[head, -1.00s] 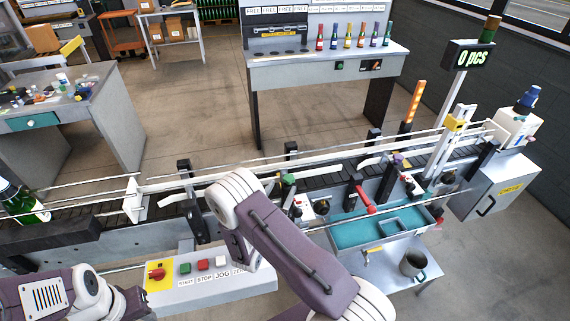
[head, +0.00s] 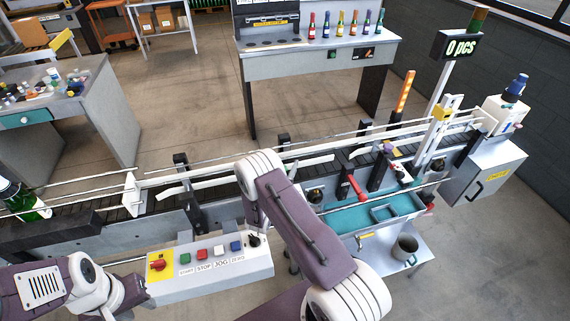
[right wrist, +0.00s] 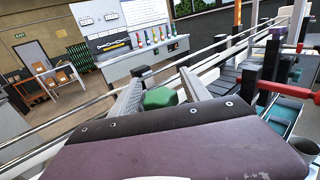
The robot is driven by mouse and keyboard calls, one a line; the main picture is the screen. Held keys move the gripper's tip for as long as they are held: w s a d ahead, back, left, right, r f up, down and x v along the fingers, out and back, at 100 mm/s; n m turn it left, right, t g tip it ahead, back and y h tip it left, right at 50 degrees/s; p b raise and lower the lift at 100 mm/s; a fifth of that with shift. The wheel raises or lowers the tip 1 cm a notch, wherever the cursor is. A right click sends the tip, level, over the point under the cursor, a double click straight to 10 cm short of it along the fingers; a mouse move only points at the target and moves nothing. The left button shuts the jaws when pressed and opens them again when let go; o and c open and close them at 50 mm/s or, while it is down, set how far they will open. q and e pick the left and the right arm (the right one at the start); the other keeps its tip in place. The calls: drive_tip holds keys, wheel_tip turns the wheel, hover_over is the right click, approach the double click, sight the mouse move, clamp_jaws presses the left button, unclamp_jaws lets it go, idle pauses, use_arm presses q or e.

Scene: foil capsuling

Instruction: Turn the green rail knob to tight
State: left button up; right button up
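The green rail knob (right wrist: 160,98) shows in the right wrist view, just beyond the dark edge of my wrist. The two grey fingers of my right gripper (right wrist: 162,74) stand apart on either side of it. Whether either finger touches the knob is not clear. In the head view, my right forearm hides both the knob and the right gripper. My left arm is at the bottom left of the head view, and its gripper (head: 133,292) is only partly seen, with the fingers not distinguishable.
The conveyor guide rails (head: 215,172) run across the head view. A red lever (head: 357,187) and a teal tray (head: 345,220) lie right of my forearm. A button panel (head: 205,270) stands in front. A green bottle (head: 22,205) is at the left end.

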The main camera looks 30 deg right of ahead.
clamp_jaws()
drive_tip(key=m+g+h+b, duration=0.1)
drive_tip(key=m+g+b, duration=0.2)
drive_tip(key=g+b, duration=0.1)
drive_tip(key=s+m+g+h+b, duration=0.1)
drive_tip(key=m+g+h+b, duration=0.1)
drive_tip(key=g+b, duration=0.2)
drive_tip(key=f+m+g+h+b, duration=0.1)
drive_tip(key=m+g+b, duration=0.2)
drive_tip(key=b, duration=0.3)
drive_tip(key=shift+s+d+m+g+h, duration=0.25)
drive_tip(key=shift+d+m+g+h, duration=0.05)
drive_tip(key=shift+g, duration=0.4)
drive_tip(key=g+b, duration=0.1)
drive_tip(key=m+g+b, duration=0.2)
drive_tip(key=shift+s+r, duration=0.25)
drive_tip(key=shift+r, duration=0.1)
drive_tip(key=shift+m+g, duration=0.3)
drive_tip(key=shift+g, duration=0.2)
drive_tip(key=shift+r+b, duration=0.15)
drive_tip(key=shift+b, duration=0.15)
drive_tip(key=shift+o, duration=1.3)
unclamp_jaws()
